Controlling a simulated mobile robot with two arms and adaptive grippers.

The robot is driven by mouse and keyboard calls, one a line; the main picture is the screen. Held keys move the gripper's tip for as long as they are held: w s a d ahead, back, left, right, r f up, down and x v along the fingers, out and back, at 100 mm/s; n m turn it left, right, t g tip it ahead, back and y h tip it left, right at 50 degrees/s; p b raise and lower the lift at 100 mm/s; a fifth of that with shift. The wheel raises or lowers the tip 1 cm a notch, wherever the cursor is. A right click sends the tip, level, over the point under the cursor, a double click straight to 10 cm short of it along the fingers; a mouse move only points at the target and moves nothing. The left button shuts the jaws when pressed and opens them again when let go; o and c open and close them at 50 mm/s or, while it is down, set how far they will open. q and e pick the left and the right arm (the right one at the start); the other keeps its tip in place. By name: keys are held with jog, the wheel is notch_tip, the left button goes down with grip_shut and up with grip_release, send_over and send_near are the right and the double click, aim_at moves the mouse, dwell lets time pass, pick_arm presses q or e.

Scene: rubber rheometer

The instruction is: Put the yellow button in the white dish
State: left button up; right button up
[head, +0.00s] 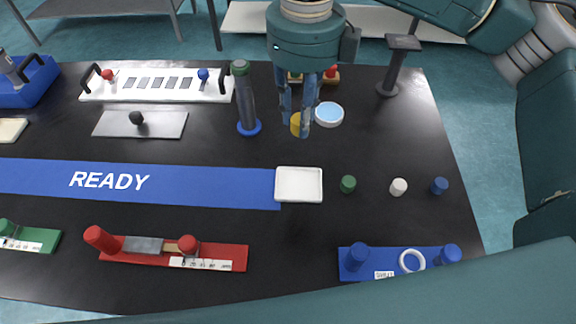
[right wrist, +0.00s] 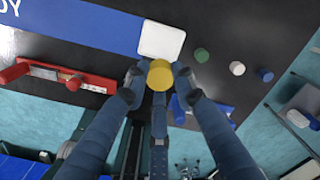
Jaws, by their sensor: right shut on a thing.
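The yellow button (head: 295,124) is between the fingers of my right gripper (head: 298,122), which is shut on it and points down. In the right wrist view the yellow button (right wrist: 160,74) shows as a round disc between the fingertips. The white dish (head: 299,170) is a shallow square tray on the black table, nearer the front than the gripper in the head view. It looks empty. It also shows in the right wrist view (right wrist: 162,40), just beyond the button. The button is apart from the dish. My left gripper is not in view.
Green (head: 348,184), white (head: 398,187) and blue (head: 439,186) buttons stand right of the dish. A dark cylinder on a blue base (head: 248,105) and a round light-blue dish (head: 329,114) flank the gripper. A blue READY strip (head: 200,184) lies left of the dish.

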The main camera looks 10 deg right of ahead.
jog(key=f, duration=0.4)
jog(key=f+p, duration=0.1)
jog(key=f, duration=0.4)
jog(key=f+p, duration=0.1)
jog(key=f, duration=0.3)
jog(key=shift+s+d+f, duration=0.2)
jog(key=shift+s+f, duration=0.05)
jog(key=shift+f, duration=1.1)
notch_tip(320, 180, down, 3)
jog(key=shift+f+p, duration=0.1)
jog(key=shift+p, duration=0.35)
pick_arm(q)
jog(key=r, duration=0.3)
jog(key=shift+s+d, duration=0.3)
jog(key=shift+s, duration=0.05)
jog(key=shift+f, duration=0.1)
